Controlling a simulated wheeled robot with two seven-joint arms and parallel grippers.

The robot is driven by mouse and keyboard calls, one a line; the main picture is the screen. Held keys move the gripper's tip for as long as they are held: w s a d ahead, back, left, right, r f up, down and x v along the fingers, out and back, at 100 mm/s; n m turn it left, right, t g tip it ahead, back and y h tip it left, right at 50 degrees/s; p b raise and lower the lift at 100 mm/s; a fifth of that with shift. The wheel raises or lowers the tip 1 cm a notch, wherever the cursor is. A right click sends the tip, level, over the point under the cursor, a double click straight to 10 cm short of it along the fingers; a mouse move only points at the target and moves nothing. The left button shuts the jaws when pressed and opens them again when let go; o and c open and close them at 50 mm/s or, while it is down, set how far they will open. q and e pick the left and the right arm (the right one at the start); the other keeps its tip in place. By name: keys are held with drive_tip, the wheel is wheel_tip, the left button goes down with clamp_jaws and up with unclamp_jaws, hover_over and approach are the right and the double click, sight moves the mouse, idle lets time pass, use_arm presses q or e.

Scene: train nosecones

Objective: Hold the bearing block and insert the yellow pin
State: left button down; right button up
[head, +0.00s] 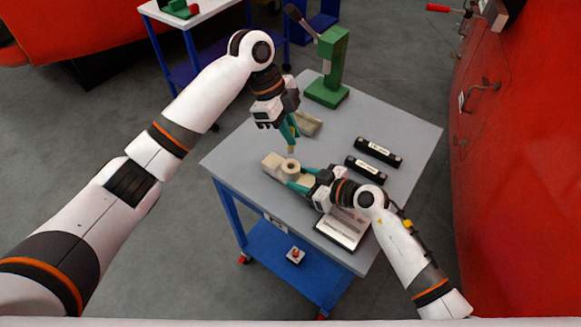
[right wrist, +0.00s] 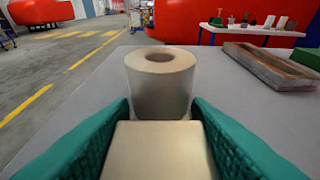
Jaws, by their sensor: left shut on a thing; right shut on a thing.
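The beige bearing block (head: 271,160) lies on the grey table near its left front edge, with a round upright boss and an open bore. In the right wrist view the bearing block (right wrist: 160,150) has its flat end between the green fingers, with the cylindrical boss beyond. My right gripper (head: 299,179) is shut on that end. My left gripper (head: 291,135) points down above the block, shut on the yellow pin (head: 291,150). Only a short tip of the pin shows, just above the boss and seemingly apart from it. The left gripper is not in the right wrist view.
A shallow tray (head: 311,124) lies behind the left gripper; a green press (head: 328,90) stands at the table's back. Two black labelled boxes (head: 378,152) (head: 366,170) lie to the right. A tablet-like panel (head: 342,230) lies near the front. A red body (head: 515,160) stands at far right.

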sight(295, 167)
use_arm(q)
wheel_tip(295, 167, down, 9)
drive_tip(key=shift+f, duration=0.1)
idle(0.3)
